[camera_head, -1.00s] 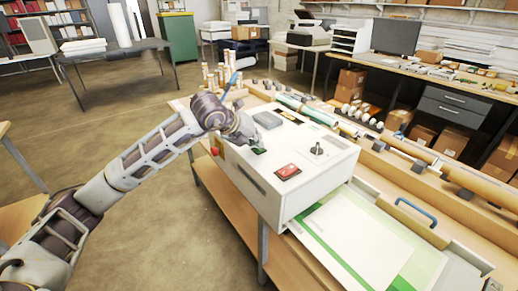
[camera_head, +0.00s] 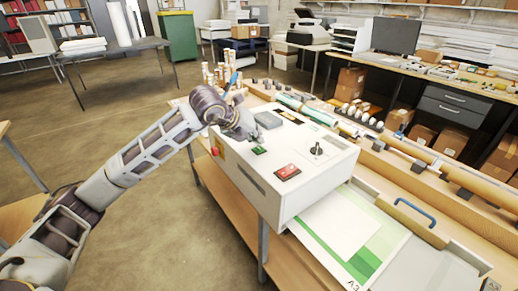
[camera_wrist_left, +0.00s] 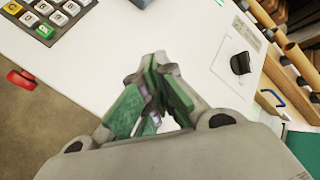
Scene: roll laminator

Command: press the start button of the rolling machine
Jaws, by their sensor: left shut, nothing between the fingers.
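The white rolling machine (camera_head: 280,200) stands on a wooden bench. Its top carries a green button (camera_head: 260,150), a red button (camera_head: 288,173) and a black knob (camera_head: 318,151), which also shows in the left wrist view (camera_wrist_left: 241,63). My left gripper (camera_head: 250,138) is just behind the green button in the head view, seemingly a little above the top. In the wrist view its green-padded fingers (camera_wrist_left: 158,62) are closed together and empty, over the white top. The green button is not clearly seen there. My right gripper is not in view.
A keypad (camera_wrist_left: 48,18) and a red side knob (camera_wrist_left: 22,79) are near the gripper. Green and white sheets (camera_head: 345,230) lie at the machine's right, beside long rolls (camera_head: 480,185). Bottle-like cylinders (camera_head: 220,74) stand behind. Floor at the left is open.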

